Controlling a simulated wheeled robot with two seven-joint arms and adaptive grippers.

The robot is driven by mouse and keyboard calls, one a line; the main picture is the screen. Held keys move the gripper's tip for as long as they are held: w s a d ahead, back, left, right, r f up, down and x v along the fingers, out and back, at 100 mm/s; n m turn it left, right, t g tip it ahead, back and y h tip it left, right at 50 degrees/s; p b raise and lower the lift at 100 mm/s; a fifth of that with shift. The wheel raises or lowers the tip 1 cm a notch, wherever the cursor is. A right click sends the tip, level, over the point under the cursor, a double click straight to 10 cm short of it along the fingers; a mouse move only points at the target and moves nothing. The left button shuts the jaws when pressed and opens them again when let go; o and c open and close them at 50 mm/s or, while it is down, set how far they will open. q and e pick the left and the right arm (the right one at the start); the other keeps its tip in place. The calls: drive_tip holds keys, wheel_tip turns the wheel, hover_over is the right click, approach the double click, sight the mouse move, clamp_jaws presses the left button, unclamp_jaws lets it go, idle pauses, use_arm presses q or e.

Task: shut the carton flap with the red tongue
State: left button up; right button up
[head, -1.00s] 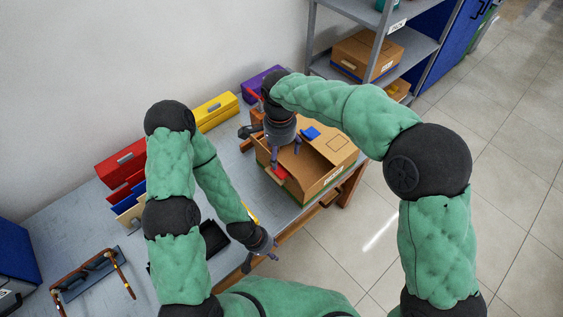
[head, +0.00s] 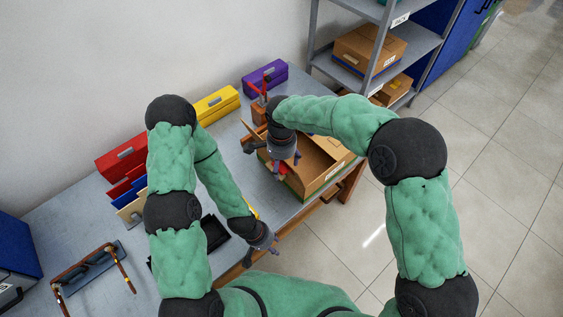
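The brown carton (head: 325,180) stands on the table right of centre, its top open and its dark inside partly showing. A tan flap (head: 249,131) stands up at its left side, behind my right gripper. A small red patch, apparently the red tongue (head: 282,169), shows at the carton's near-left edge, mostly hidden by the gripper. My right gripper (head: 287,164) points down over that edge with its fingers apart; I cannot tell whether it touches the cardboard. My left gripper (head: 263,254) is open and empty by the table's front edge, away from the carton.
Purple (head: 264,75), yellow (head: 216,103) and red (head: 120,158) boxes line the wall. A grey shelf (head: 415,50) with cartons stands behind.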

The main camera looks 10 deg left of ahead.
clamp_jaws()
drive_tip(key=shift+w+d+r+g+y+p, duration=0.35)
drive_tip(key=shift+w+d+g+p, duration=0.25)
drive_tip(key=shift+p, duration=0.3)
drive_tip(key=w+d+g+y+p, duration=0.2)
drive_tip(key=w+d+g+p, duration=0.1)
drive_tip(key=w+d, duration=0.2)
drive_tip(key=shift+w+d+y+p, duration=0.2)
drive_tip(key=shift+w+y+p, duration=0.2)
drive_tip(key=shift+w, duration=0.65)
drive_tip(key=shift+o, duration=1.5)
unclamp_jaws()
drive_tip(key=shift+f, duration=0.1)
drive_tip(key=v, duration=1.2)
